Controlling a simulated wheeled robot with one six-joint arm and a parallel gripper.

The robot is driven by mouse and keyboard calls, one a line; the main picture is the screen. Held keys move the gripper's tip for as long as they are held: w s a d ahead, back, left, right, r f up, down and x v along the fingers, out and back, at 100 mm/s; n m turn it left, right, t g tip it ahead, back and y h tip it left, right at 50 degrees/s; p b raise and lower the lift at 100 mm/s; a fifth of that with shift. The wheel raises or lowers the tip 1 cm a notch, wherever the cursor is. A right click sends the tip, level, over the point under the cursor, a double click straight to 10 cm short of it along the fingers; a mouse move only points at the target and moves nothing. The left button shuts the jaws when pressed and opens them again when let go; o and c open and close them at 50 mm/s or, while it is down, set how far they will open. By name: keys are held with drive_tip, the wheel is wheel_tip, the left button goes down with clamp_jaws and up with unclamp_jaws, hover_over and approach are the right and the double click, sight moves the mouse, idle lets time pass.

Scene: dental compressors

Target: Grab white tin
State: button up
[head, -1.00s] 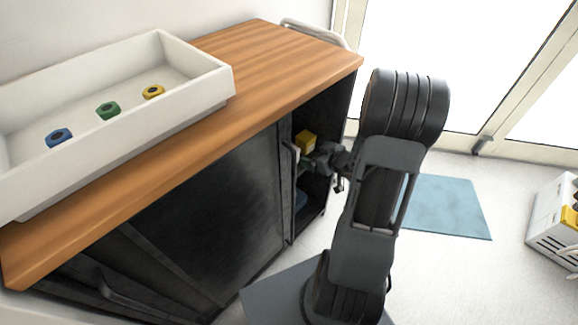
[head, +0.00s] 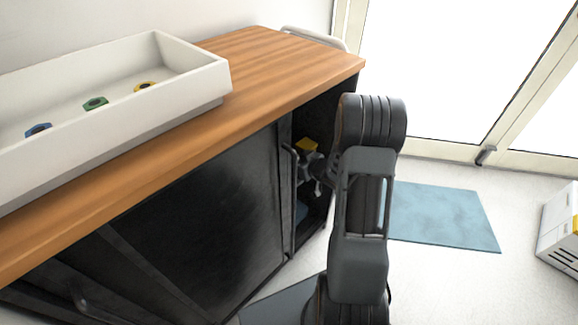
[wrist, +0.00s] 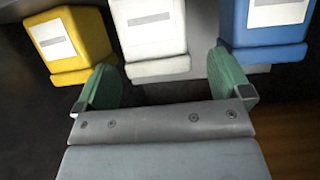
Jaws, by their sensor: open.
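The white tin (wrist: 150,35) stands upright in the middle of the wrist view, with a pale label on its front. My gripper (wrist: 162,78) is open, its two green fingers apart, just in front of the white tin's lower part. The fingertips appear roughly on either side of its base; I cannot tell if they touch it. In the head view my gripper (head: 312,170) reaches into the dark cabinet opening. The white tin cannot be made out there.
A yellow tin (wrist: 72,40) stands left of the white one, and a blue tin (wrist: 265,30) stands right. The cabinet's dark sliding door (head: 210,220) borders the opening. A wooden top (head: 265,60) lies above, with a white tray (head: 190,85) on it.

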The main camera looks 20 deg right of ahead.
drive_tip(key=b+x, duration=0.1)
drive_tip(key=x, duration=0.3)
drive_tip(key=c, duration=1.2)
